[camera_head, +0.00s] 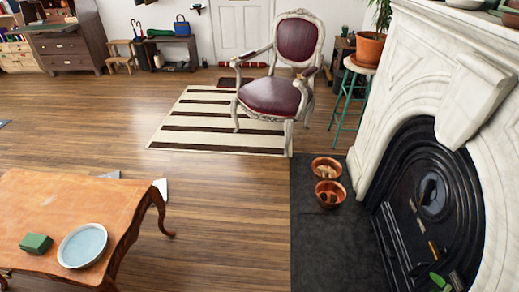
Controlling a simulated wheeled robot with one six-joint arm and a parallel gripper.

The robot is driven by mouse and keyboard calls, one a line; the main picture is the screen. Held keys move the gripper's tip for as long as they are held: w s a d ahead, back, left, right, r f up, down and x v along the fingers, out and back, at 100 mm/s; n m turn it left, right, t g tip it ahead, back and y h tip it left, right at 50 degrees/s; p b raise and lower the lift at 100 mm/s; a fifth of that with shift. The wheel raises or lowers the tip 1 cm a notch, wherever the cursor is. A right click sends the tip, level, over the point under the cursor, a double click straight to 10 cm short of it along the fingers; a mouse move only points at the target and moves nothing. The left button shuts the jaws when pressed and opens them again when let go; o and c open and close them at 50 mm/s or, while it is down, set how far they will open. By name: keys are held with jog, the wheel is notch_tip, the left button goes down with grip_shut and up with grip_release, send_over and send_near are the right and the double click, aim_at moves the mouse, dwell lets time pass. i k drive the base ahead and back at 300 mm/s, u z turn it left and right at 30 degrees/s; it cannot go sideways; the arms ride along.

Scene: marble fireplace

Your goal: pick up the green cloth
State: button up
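A small green block-shaped thing (36,243) lies on the wooden table (70,205) at the lower left; it may be a folded cloth, but I cannot tell for sure. It lies just left of a pale blue round plate (82,245), with a small gap between them. Another green thing (160,33) lies on the dark bench at the back left, too small to make out. A small green piece (437,279) shows low in the fireplace at the right. My gripper is not in view.
The marble fireplace (425,70) fills the right side, with a dark hearth slab (325,245) before it. Two copper bowls (326,168) stand on the slab. An armchair (275,95) stands on a striped rug (190,125). The wooden floor between table and hearth is clear.

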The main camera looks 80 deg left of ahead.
aim_at(35, 242)
jog(key=u, duration=4.25)
